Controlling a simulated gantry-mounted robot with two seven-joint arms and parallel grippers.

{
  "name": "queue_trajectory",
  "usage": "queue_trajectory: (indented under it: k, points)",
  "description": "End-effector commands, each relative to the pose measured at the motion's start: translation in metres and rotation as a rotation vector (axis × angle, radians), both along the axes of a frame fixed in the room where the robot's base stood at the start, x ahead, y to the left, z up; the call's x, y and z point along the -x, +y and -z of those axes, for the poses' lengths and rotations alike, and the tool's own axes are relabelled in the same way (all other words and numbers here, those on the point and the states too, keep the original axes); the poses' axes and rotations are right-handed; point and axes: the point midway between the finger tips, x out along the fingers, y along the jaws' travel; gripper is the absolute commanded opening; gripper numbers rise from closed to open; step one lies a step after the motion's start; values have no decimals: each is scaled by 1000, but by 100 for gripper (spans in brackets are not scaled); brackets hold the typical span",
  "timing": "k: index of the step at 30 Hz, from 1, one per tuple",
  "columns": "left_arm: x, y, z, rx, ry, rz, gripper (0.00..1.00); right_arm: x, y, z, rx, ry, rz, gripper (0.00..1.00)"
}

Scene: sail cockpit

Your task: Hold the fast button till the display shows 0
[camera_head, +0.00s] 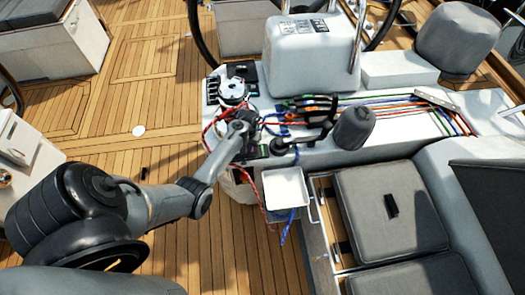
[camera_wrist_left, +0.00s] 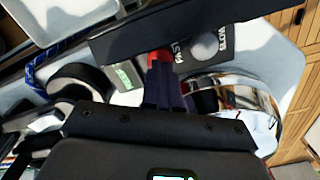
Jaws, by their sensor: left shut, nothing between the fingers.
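My left gripper (camera_head: 246,148) reaches over the cockpit edge to a dark control panel beside a winch. In the left wrist view my left gripper (camera_wrist_left: 160,75) is shut and empty. Its tips overlap a red button (camera_wrist_left: 157,54) next to the word FAST. I cannot tell whether they touch it or how far it is pressed. A grey round button (camera_wrist_left: 205,45) sits beside it near the word SLOW. A small greenish display (camera_wrist_left: 126,76) lies left of the fingers. Its figures are too small to read. My right gripper is not in view.
A chrome winch (camera_wrist_left: 240,105) stands close on the right of the fingers. A white tray (camera_head: 287,188) sits beside the panel. Colored ropes (camera_head: 380,103) run along the white deck. Grey seat cushions (camera_head: 390,205) are at right.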

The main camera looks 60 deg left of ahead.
Motion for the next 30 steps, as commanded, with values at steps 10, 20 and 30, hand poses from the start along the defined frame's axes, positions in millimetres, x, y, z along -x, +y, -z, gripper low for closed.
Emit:
queue_trajectory:
  k: [10, 20, 30]
  points:
    - [0, 0, 11, 0, 0, 0, 0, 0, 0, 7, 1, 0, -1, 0]
    - [0, 0, 16, 0, 0, 0, 0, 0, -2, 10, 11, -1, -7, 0]
    - [0, 0, 16, 0, 0, 0, 0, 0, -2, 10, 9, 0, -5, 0]
